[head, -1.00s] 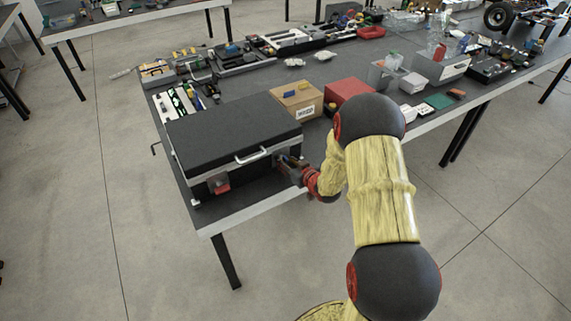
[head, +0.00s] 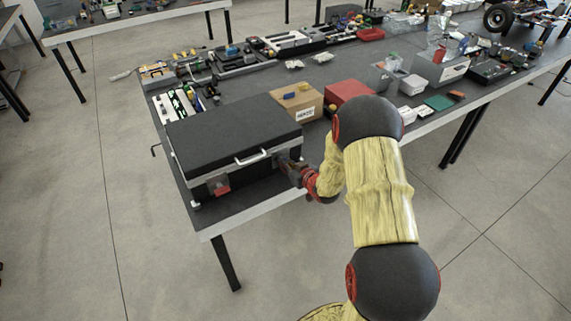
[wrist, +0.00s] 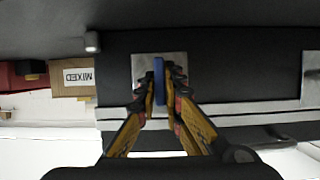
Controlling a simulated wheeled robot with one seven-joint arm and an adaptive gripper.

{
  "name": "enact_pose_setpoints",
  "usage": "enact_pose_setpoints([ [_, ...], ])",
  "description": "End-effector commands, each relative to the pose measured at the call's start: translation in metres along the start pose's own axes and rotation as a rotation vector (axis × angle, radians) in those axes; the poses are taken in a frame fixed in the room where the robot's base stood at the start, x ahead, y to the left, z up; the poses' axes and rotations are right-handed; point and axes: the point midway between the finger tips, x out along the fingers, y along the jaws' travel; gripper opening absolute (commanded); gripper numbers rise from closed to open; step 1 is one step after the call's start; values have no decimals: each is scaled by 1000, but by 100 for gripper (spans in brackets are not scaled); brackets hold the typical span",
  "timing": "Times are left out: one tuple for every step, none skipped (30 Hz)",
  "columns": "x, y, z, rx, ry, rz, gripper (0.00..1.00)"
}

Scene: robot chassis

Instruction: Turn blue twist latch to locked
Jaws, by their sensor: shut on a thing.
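The blue twist latch (wrist: 159,80) sits on a light metal plate (wrist: 140,68) on the front of the black case (head: 235,135). In the wrist view its blue handle stands lengthwise between my fingertips. My gripper (wrist: 163,90) is shut on the handle, one finger on each side. In the head view my gripper (head: 288,166) is at the right end of the case front. The latch is hidden there behind my gripper. A red latch (head: 221,187) shows on the left part of the case front. The case lid is down.
A white handle (head: 251,157) sticks out from the case front. A cardboard box (head: 308,113) and a red box (head: 347,93) stand behind and right of the case. Bins and tools crowd the table farther back. The table's front edge is close below the case.

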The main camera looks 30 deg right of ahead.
Motion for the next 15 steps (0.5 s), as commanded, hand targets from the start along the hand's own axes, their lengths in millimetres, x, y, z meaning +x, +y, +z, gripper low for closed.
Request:
enact_pose_setpoints([
  [0,0,0,0,0,0,0],
  [0,0,0,0,0,0,0],
  [0,0,0,0,0,0,0],
  [0,0,0,0,0,0,0],
  [0,0,0,0,0,0,0],
  [0,0,0,1,0,0,0],
  [0,0,0,2,0,0,0],
  [0,0,0,3,0,-1,0],
  [0,0,0,7,0,-3,0],
  [0,1,0,11,0,-4,0],
  [0,1,-1,17,0,-7,0],
  [0,1,-1,27,0,-11,0],
  [-1,1,-1,35,0,-15,0],
  [-1,1,-2,46,0,-19,0],
  [-1,1,-2,63,0,-25,0],
])
